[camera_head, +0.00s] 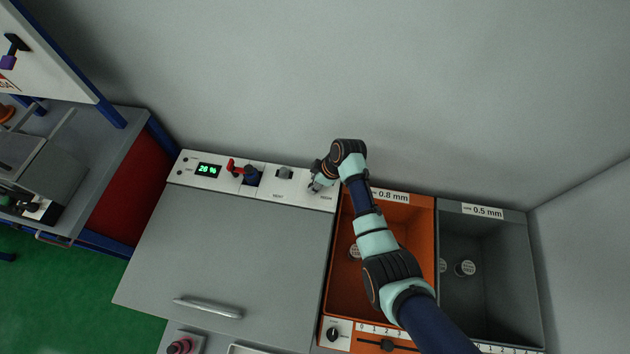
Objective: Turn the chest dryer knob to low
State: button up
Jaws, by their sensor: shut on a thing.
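The chest dryer (238,245) has a closed grey lid with a white control panel (211,183) along its back edge. My gripper (315,187) reaches down to the right end of this panel, above a small label too blurred to read surely. It is shut on a knob there. The gripper hides most of that knob, so its setting cannot be read. A grey control (284,172) stands left of my gripper, apart from it. A green-lit display (208,170) is near the panel's left end.
A dark blue part with a red handle (240,168) rises from the panel. An orange bin (410,215) marked 0.8 mm lies under my arm, with a grey bin (505,222) at its right. Another knob (333,334) sits at the orange bin's front. The wall rises behind.

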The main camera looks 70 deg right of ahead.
jog(key=m+p, duration=0.1)
jog(key=m+h+p, duration=0.1)
jog(key=m+p, duration=0.1)
jog(key=shift+a+r, duration=0.1)
jog(key=shift+r, duration=0.15)
jog(key=m+h+p, duration=0.1)
jog(key=m+p, duration=0.1)
jog(key=shift+m, duration=0.4)
jog(key=m+h+p, duration=0.1)
jog(key=m, duration=0.1)
jog(key=m+g+h+p, duration=0.1)
jog(key=m, duration=0.2)
jog(key=shift+w+a+f, duration=0.1)
jog(key=shift+f, duration=0.1)
jog(key=shift+m+g, duration=0.3)
jog(key=o, duration=1.1)
jog(key=shift+o, duration=0.2)
jog(key=v, duration=1.2)
